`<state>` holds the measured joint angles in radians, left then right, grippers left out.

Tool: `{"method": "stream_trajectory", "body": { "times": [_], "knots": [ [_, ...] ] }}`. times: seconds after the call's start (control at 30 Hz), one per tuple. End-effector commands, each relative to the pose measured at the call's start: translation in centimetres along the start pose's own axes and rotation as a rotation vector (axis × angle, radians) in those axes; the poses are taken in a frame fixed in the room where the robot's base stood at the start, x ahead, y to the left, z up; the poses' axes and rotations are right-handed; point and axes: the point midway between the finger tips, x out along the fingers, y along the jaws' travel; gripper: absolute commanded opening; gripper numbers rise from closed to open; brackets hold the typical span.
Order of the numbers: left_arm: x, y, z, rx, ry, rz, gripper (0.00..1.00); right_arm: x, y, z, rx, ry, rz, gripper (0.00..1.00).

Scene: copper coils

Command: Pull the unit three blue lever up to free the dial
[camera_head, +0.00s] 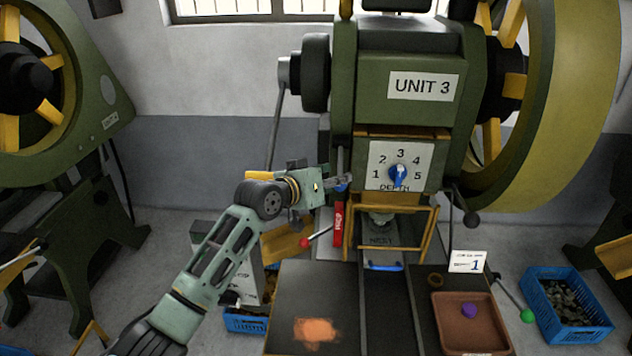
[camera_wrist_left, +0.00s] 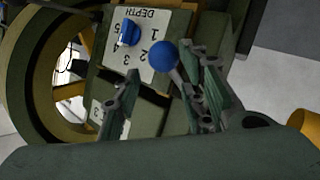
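The unit three press carries a white depth dial plate (camera_head: 376,152) numbered 1 to 5, with a blue dial knob (camera_head: 398,176) on it. The blue dial knob also shows in the left wrist view (camera_wrist_left: 130,33). The blue lever's round knob (camera_wrist_left: 164,55) lies near my left fingertips in the left wrist view, close to the right-hand finger. My left gripper (camera_wrist_left: 162,80) is open, with its fingers apart on either side of the knob. In the head view my left gripper (camera_head: 342,182) is left of the dial and mostly hides the lever. My right gripper is out of view.
A red-knobbed lever (camera_head: 306,243) and red label (camera_head: 338,224) are below my left gripper. A black-knobbed lever (camera_head: 471,219) is right of the dial. A brown tray (camera_head: 447,342) with a purple ball, a green-knobbed lever (camera_head: 526,315) and a blue crate (camera_head: 590,335) are lower right.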

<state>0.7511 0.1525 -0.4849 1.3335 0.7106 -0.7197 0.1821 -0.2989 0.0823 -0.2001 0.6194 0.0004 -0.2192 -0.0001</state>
Motion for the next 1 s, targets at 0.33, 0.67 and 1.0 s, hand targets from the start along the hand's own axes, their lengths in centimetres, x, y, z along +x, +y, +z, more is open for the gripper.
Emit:
{"method": "stream_trajectory", "body": {
  "times": [0.33,0.67,1.0],
  "knots": [
    [-6.7,-0.2,-0.2,0.004,0.006,-0.002,0.37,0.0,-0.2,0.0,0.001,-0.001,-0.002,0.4],
    [-9.8,-0.1,-0.4,0.002,0.007,-0.001,0.37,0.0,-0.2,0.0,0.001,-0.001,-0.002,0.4],
    [-9.9,-0.2,0.1,0.003,0.001,-0.003,0.37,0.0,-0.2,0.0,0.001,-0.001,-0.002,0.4]
  ]
}}
